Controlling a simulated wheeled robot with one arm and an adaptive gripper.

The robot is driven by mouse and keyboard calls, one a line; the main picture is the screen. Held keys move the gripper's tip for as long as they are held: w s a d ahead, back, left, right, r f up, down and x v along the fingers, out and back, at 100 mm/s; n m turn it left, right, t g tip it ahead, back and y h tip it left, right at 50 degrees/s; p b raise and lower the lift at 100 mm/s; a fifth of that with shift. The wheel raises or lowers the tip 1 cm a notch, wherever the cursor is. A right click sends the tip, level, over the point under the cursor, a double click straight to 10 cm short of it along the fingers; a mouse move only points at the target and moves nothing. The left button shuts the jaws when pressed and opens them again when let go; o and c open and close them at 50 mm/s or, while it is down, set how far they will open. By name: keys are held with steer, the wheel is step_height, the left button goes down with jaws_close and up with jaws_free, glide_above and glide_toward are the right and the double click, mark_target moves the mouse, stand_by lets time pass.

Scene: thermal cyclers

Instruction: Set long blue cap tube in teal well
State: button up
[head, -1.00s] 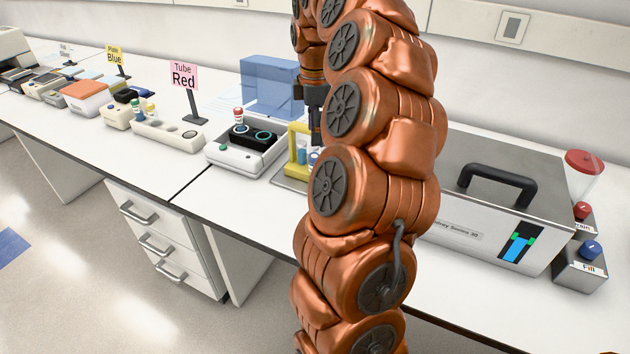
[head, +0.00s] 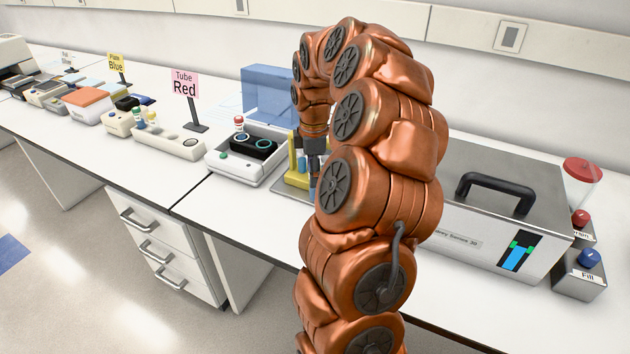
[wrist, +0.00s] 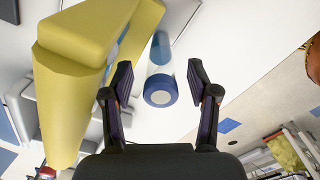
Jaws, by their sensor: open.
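A long clear tube with a blue cap (wrist: 160,88) shows in the wrist view, its cap end toward the camera. My gripper (wrist: 160,72) is open, with one finger on each side of the tube and gaps between. In the head view my gripper (head: 314,160) is low beside the yellow rack (head: 294,165), and my arm hides part of that area. The yellow rack also fills the left of the wrist view (wrist: 70,95). A black block (head: 254,149) with two ringed wells, one teal (head: 241,138) and one bluer (head: 266,144), sits in a white device left of the rack.
A red-capped tube (head: 239,122) stands at the back of the white device. A pink "Tube Red" sign (head: 184,84) and a translucent blue box (head: 270,92) are behind. A large metal bath with a black handle (head: 497,190) is to the right.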

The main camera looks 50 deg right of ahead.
steer(key=shift+f, duration=0.9)
jaws_close()
steer(key=shift+r, duration=0.2)
